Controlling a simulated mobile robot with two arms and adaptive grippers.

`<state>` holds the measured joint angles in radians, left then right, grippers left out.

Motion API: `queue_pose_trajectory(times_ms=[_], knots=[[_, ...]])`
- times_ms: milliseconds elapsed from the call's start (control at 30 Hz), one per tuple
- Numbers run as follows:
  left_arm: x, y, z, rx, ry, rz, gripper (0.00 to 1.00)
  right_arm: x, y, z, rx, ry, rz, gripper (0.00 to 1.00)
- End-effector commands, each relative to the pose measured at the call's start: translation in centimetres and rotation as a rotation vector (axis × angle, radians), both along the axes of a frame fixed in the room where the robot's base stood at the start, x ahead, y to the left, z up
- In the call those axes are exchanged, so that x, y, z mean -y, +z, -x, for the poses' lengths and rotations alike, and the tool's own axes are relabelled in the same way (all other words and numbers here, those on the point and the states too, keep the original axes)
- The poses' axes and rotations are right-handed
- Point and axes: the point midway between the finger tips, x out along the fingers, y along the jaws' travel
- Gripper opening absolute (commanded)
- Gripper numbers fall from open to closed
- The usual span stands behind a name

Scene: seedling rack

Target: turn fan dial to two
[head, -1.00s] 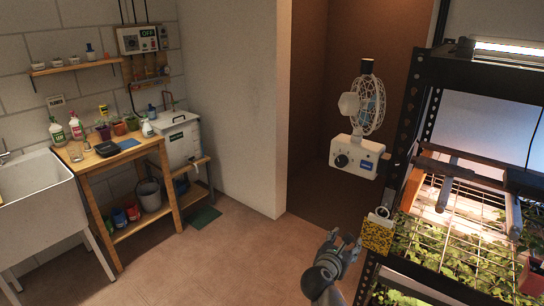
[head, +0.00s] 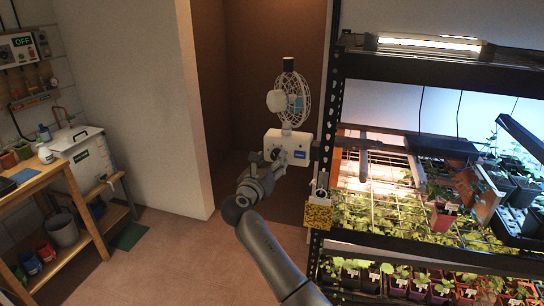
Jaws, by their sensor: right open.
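The fan (head: 293,97) has a white wire cage and stands on a white control box (head: 288,139) with a blue label, beside the rack's left post. My right gripper (head: 270,159) is open at the lower left of the box's front face. It covers the area where the dial sits, so the dial's setting cannot be read. I cannot tell whether the fingers touch the dial. My left gripper is not in view.
The seedling rack (head: 330,120) stands close to the right of my right arm, with lit trays of seedlings. A yellow patterned card (head: 318,217) hangs on its post. A wooden bench (head: 40,184) stands at the left.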

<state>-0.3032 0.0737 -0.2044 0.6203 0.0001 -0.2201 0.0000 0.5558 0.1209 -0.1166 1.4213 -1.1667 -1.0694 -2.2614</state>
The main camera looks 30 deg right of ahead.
Motion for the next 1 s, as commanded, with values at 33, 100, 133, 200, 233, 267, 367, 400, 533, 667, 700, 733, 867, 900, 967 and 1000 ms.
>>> queue_pose_trajectory(times_ms=[33, 100, 133, 200, 233, 267, 367, 400, 533, 667, 700, 733, 867, 900, 967, 1000], knots=[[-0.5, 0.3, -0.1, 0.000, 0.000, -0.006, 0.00, 0.5, 0.1, -0.4, -0.001, -0.001, 0.001, 0.52], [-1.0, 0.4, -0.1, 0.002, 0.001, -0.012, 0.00, 1.0, 0.1, -0.7, -0.001, -0.001, 0.001, 0.52], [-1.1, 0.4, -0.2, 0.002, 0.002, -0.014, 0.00, 1.1, 0.1, -0.8, -0.001, -0.001, 0.000, 0.52], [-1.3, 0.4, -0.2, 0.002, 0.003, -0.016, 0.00, 1.3, 0.0, -0.9, 0.000, 0.000, -0.001, 0.52], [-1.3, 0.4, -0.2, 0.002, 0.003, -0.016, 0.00, 1.4, 0.0, -1.0, 0.000, 0.000, -0.001, 0.52], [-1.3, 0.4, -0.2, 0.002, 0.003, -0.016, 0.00, 1.4, -0.1, -1.0, 0.000, 0.000, -0.002, 0.52], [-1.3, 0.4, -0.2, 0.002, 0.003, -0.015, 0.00, 1.4, -0.1, -1.0, 0.000, 0.001, -0.002, 0.52], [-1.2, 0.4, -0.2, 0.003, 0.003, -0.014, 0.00, 1.4, -0.1, -1.0, 0.000, 0.001, -0.002, 0.52], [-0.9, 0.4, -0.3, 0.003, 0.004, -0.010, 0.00, 1.4, -0.1, -1.0, 0.000, 0.001, -0.002, 0.45], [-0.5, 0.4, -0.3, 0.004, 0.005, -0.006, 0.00, 1.4, -0.1, -1.0, 0.000, 0.001, -0.002, 0.29], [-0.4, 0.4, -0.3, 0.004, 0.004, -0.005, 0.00, 1.4, -0.1, -1.0, 0.000, 0.001, -0.002, 0.23], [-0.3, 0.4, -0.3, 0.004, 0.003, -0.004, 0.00, 1.4, -0.1, -1.0, 0.000, 0.001, -0.002, 0.20], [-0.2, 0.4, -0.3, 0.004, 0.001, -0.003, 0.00, 1.4, -0.1, -1.0, 0.000, 0.001, -0.002, 0.05], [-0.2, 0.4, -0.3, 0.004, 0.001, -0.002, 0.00, 1.4, -0.1, -1.0, 0.000, 0.001, -0.002, 0.05], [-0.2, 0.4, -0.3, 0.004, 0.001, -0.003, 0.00, 1.4, -0.1, -1.0, 0.002, 0.001, -0.003, 0.05], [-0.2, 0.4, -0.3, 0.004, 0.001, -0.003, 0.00, 1.4, -0.1, -1.0, 0.005, 0.001, -0.005, 0.05]])
